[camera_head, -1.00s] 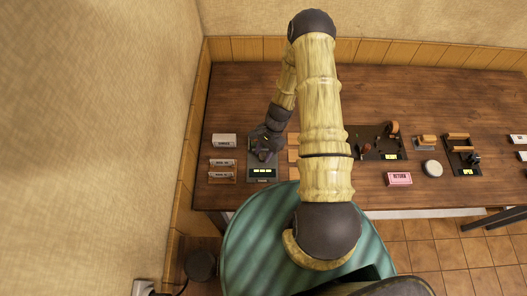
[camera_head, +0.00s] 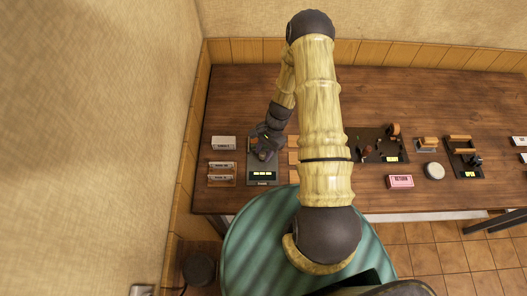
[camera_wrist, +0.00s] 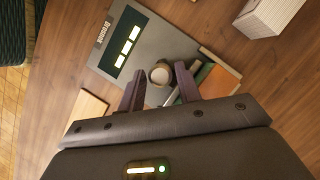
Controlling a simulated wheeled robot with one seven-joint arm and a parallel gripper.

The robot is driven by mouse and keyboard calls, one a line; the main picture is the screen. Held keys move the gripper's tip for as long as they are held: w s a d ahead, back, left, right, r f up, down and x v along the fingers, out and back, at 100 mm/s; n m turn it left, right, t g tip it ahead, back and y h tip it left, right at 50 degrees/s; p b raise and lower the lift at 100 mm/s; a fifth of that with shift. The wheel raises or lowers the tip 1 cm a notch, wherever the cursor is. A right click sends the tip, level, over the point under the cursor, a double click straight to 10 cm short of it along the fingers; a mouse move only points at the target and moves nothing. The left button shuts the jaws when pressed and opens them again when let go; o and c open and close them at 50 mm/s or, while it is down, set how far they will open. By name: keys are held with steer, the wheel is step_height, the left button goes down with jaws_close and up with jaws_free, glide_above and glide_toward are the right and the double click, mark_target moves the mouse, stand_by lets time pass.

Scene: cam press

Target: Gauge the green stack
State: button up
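A grey gauge device (camera_head: 262,181) with lit yellow-green displays stands at the left of the table; it also shows in the wrist view (camera_wrist: 165,42). A round pale knob (camera_wrist: 160,73) rises at its edge. An orange piece with a green edge (camera_wrist: 216,82) lies in a tan-rimmed holder beside the knob; I cannot tell whether it is the green stack. My gripper (camera_wrist: 160,88) is open, its two dark fingers apart, with the knob showing between their tips and clear space on both sides. In the head view my gripper (camera_head: 266,140) is over the device's far end, partly hiding it.
A white labelled block (camera_head: 223,142) and two labelled holders (camera_head: 221,171) stand left of the device. Tan pads (camera_head: 293,158) lie to its right. A black fixture board (camera_head: 378,146), a pink RETURN box (camera_head: 400,181) and a round white piece (camera_head: 435,171) are farther right.

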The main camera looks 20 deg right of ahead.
steer(key=shift+r, duration=0.1)
steer(key=b+v, duration=0.4)
steer(key=v, duration=1.3)
steer(key=shift+d+r, duration=0.1)
steer(key=s+a+r+n+t+h, duration=0.2)
steer(key=s+a+r+n, duration=0.1)
steer(key=s+r+n, duration=0.3)
steer(key=s+a+r+n+t+h, duration=0.2)
steer(key=s+a+r+n, duration=0.2)
steer(key=s+r+n, duration=0.2)
steer(key=shift+s+r+n+t, duration=0.2)
steer(key=shift+r+n+t, duration=0.1)
steer(key=shift+r, duration=0.35)
